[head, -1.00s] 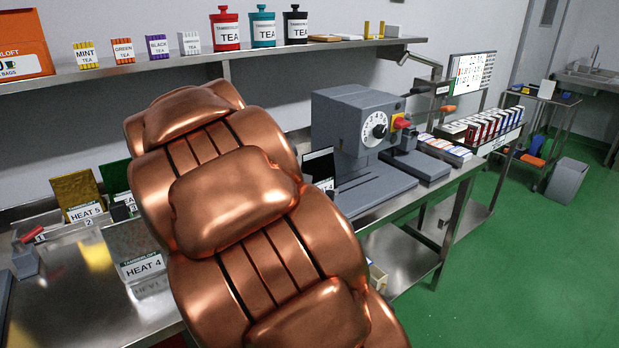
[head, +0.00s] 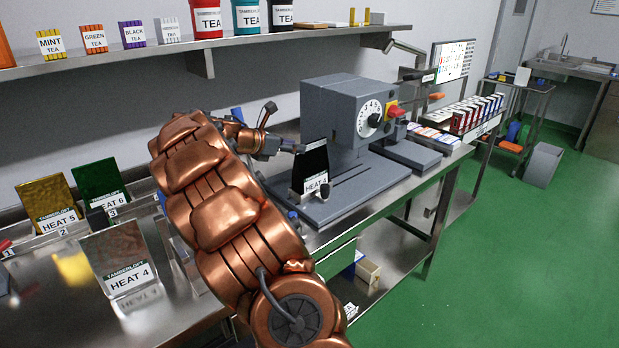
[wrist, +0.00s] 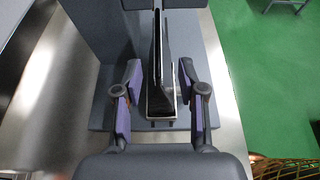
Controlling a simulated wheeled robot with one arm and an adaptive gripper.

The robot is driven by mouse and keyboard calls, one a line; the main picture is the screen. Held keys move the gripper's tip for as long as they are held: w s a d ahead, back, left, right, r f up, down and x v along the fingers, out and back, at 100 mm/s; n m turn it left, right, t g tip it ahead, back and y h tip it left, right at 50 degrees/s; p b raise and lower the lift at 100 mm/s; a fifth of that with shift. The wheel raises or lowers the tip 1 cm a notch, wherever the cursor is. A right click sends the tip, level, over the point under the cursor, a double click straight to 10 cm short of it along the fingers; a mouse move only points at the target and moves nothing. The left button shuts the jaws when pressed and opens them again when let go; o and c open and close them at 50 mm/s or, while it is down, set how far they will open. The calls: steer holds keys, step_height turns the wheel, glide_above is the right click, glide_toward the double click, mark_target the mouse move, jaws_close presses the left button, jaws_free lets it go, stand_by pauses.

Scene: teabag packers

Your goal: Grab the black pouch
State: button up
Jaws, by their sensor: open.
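The black pouch (head: 311,163) stands upright on the base plate of the grey sealing machine, with a white "HEAT" label at its lower front. In the wrist view the pouch (wrist: 163,75) is seen nearly edge-on from above, between the two fingers of my gripper (wrist: 160,108). The fingers are open, with a gap on each side of the pouch. In the head view my gripper (head: 290,147) is at the left of the pouch, partly hidden behind it and my arm.
The grey machine (head: 338,115) with a dial and red knob stands close behind the pouch. A silver pouch (head: 118,258), a gold pouch (head: 50,203) and a green pouch (head: 98,181) stand at left. A shelf (head: 200,50) runs above. Green floor is open at right.

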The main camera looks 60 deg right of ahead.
mark_target(311, 149)
steer(key=x, duration=0.3)
steer(key=shift+d+r+p, duration=0.2)
steer(key=shift+r+p, duration=0.05)
steer(key=shift+p, duration=0.15)
steer(key=p+x, duration=0.1)
steer(key=x, duration=0.3)
steer(key=shift+w+d+r, duration=0.1)
steer(key=shift+d, duration=0.05)
jaws_close()
